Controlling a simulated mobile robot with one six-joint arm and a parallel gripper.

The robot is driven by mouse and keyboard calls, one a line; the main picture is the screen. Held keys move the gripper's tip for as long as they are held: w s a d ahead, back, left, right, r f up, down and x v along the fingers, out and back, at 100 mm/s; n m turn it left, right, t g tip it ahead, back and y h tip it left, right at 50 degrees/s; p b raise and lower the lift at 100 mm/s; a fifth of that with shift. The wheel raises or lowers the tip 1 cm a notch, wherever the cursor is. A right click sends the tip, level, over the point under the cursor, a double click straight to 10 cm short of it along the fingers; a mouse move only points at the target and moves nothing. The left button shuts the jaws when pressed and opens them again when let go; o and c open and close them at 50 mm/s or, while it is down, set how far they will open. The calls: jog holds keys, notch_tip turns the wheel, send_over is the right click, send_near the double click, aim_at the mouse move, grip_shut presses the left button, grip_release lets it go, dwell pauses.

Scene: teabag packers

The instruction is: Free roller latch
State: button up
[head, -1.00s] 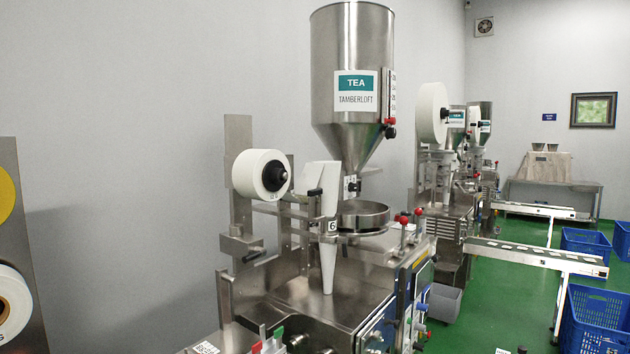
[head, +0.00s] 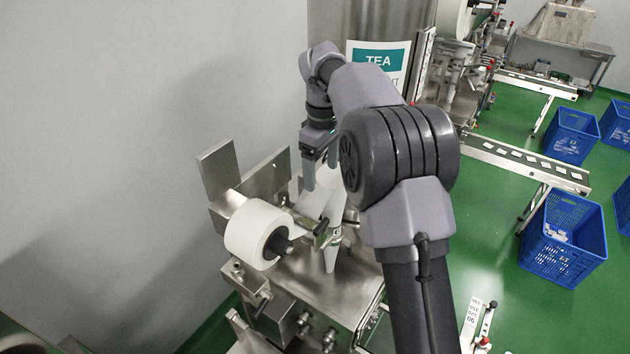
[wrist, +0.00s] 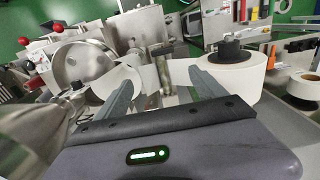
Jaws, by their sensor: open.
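My gripper (head: 321,165) is open and empty above the packer's paper web, beyond the white paper roll (head: 258,231) with its dark hub. In the wrist view my two fingers (wrist: 164,92) point at the machine. The same paper roll (wrist: 228,75) is just right of them. A small metal post with a dark top (wrist: 163,62) stands between the fingertips in the picture, beyond them and apparently untouched. It may be the roller latch, but I cannot tell for sure. In the head view my arm hides part of the machine around it.
A steel upright plate (head: 216,172) stands behind the roll. The tea hopper (head: 332,30) rises close behind my arm. A round steel pan (wrist: 84,62) and red knobs (wrist: 57,26) are at the left in the wrist view. Blue crates (head: 565,240) and a conveyor (head: 530,163) stand right.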

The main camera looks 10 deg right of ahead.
send_over(321, 225)
notch_tip(321, 225, down, 6)
notch_tip(321, 225, down, 10)
jog(key=shift+s+d+p, duration=0.1)
jog(key=shift+p, duration=0.3)
jog(key=shift+f, duration=0.6)
